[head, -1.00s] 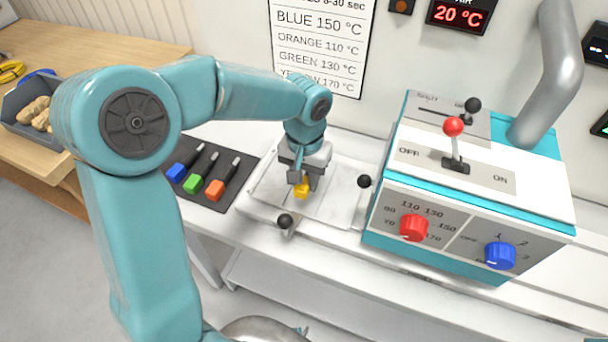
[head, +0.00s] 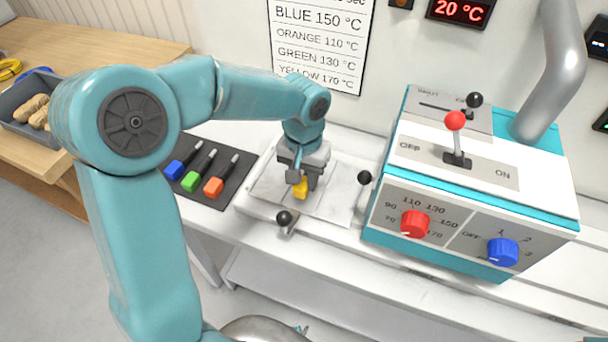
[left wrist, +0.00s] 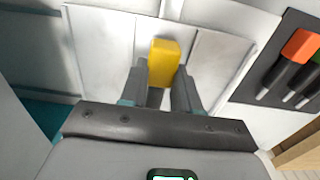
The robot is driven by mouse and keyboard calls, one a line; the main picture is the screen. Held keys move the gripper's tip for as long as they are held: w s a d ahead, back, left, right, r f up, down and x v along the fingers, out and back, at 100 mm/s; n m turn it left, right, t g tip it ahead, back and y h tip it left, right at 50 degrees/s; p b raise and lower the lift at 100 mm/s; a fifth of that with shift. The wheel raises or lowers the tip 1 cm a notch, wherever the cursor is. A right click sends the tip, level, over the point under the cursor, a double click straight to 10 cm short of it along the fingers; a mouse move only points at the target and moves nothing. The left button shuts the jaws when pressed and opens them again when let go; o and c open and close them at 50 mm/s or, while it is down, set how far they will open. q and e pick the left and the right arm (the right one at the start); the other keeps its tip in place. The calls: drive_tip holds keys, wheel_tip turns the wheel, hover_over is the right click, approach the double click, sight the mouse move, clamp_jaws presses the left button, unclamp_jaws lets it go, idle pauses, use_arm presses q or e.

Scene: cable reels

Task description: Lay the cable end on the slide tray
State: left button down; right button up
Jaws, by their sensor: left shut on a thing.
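My left gripper (head: 303,184) is shut on a yellow cable end (head: 300,191), low over the white slide tray (head: 335,197). In the left wrist view the yellow block of the cable end (left wrist: 164,62) sits between the two fingertips (left wrist: 163,84), with the pale tray (left wrist: 112,50) behind it. I cannot tell whether the cable end touches the tray. My right gripper is not in view.
A dark mat (head: 207,175) left of the tray holds blue, green and orange cable ends. The teal and white machine (head: 470,185) with levers and knobs stands right of the tray. Black ball knobs (head: 284,217) (head: 364,178) stick up at the tray. A grey bin (head: 28,112) is far left.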

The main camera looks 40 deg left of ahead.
use_arm(q)
drive_tip(key=shift+f+b, duration=0.95)
drive_tip(key=shift+f, duration=0.3)
drive_tip(key=c, duration=0.7)
unclamp_jaws()
drive_tip(key=shift+r, duration=0.1)
drive_tip(key=shift+c, duration=0.2)
wheel_tip(320, 180, up, 27)
drive_tip(key=p, duration=1.2)
drive_tip(key=shift+r, duration=0.15)
drive_tip(key=shift+s, duration=0.15)
